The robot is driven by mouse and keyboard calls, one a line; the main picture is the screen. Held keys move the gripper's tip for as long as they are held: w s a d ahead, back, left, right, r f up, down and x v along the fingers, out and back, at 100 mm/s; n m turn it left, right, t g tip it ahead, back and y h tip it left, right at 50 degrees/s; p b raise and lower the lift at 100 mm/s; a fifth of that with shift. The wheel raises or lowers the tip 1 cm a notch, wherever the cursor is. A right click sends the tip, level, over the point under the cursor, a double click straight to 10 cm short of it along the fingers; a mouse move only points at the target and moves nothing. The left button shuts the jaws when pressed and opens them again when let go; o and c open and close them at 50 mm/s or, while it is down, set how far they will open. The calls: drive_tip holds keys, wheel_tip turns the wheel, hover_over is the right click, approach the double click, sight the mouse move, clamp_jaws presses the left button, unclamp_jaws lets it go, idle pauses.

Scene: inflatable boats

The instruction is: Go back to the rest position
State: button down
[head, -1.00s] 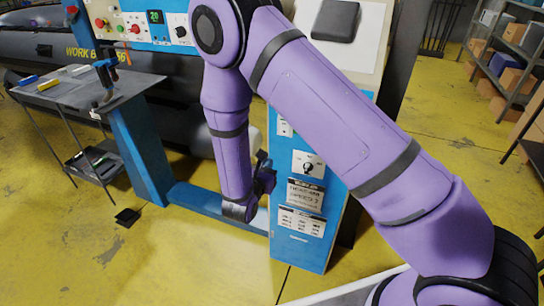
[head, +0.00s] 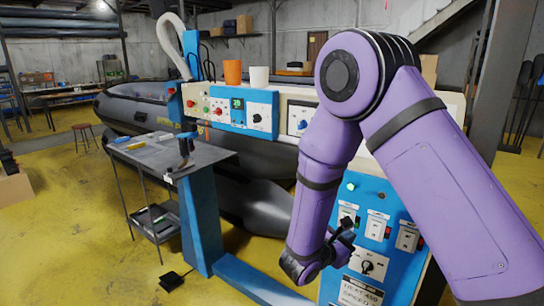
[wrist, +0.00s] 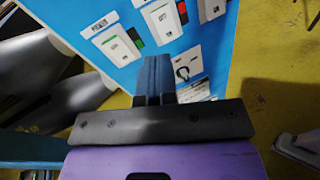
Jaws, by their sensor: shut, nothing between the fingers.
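My purple arm hangs bent in front of the blue machine (head: 388,196) on the right of the head view. My gripper (head: 345,226) is low at the end of the arm, close to the machine's panel of switches and dial. In the wrist view my gripper (wrist: 157,62) has its dark fingers together with nothing between them. They stand in front of the machine's blue panel (wrist: 222,62); whether they touch it cannot be told.
A grey side table (head: 195,156) with small tools stands to the left. Orange (head: 232,73) and white (head: 259,77) cups sit on the control box. A dark inflatable boat (head: 135,104) lies behind. A pedal (head: 171,282) is on the floor.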

drive_tip(key=s+d+r+m+g+y, duration=0.3)
drive_tip(key=s+d+r+m+g, duration=0.85)
drive_tip(key=r, duration=0.55)
drive_tip(key=s+a+r+m+t+y, duration=0.1)
drive_tip(key=s+r+m+t+y, duration=0.2)
drive_tip(key=s+r+m+y, duration=0.2)
drive_tip(key=s+a+r+m+t+y, duration=0.1)
drive_tip(key=s+r+m+t+y, duration=0.3)
drive_tip(key=s+m, duration=0.3)
drive_tip(key=s+r+y, duration=0.1)
drive_tip(key=s, duration=0.3)
drive_tip(key=shift+s, duration=0.4)
